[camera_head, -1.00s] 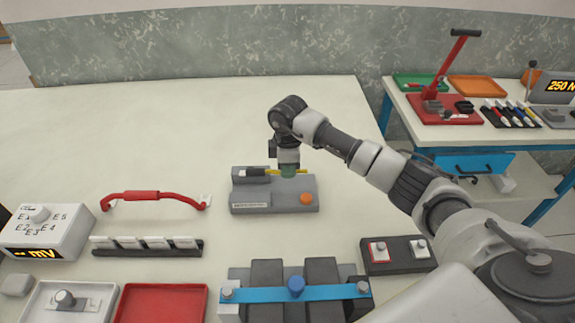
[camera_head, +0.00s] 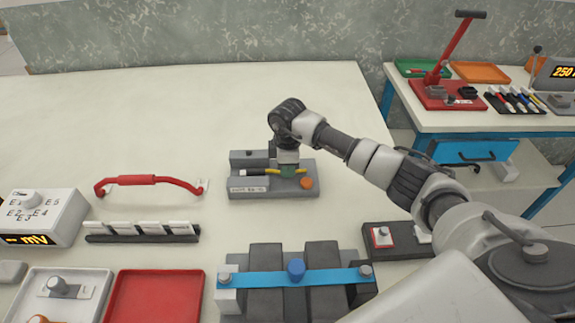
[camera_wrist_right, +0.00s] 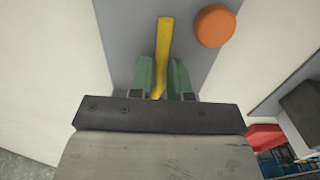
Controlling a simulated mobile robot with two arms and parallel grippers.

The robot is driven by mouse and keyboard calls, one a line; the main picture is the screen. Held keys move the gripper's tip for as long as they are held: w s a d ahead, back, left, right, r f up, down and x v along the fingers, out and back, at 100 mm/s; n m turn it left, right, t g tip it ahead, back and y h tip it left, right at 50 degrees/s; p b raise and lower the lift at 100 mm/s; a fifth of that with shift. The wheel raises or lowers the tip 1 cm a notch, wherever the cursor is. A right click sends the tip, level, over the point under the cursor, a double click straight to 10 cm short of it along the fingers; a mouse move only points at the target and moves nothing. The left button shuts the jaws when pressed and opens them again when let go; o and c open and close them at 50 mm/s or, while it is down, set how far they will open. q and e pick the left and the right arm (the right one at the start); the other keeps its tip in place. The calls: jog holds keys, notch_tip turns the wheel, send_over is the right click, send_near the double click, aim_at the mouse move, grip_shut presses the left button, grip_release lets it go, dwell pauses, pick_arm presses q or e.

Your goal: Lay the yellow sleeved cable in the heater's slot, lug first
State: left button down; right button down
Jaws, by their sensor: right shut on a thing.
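The heater (camera_head: 245,189) is a grey block with an orange button (camera_head: 306,183), left of centre on the bench in the head view. My right gripper (camera_head: 288,171) is over it, pointing down, with green fingers shut on the yellow sleeved cable (camera_head: 271,171). The cable lies roughly level along the heater's length, its black sleeve (camera_head: 255,172) and pale tip to the left. In the right wrist view the cable (camera_wrist_right: 165,45) runs out from between the fingers (camera_wrist_right: 162,82) above the grey heater (camera_wrist_right: 125,30). I cannot tell whether it sits in the slot. My left gripper is out of view.
A black rack (camera_head: 140,237), meter box (camera_head: 40,215), red tray (camera_head: 158,295) and a blue-barred battery fixture (camera_head: 260,287) stand nearer. A side table (camera_head: 470,121) is at right. The bench behind the heater is clear.

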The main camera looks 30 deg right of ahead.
jog(key=c, duration=1)
grip_release()
notch_tip(320, 180, up, 11)
jog(key=shift+r+b, duration=0.1)
jog(key=shift+b, duration=0.25)
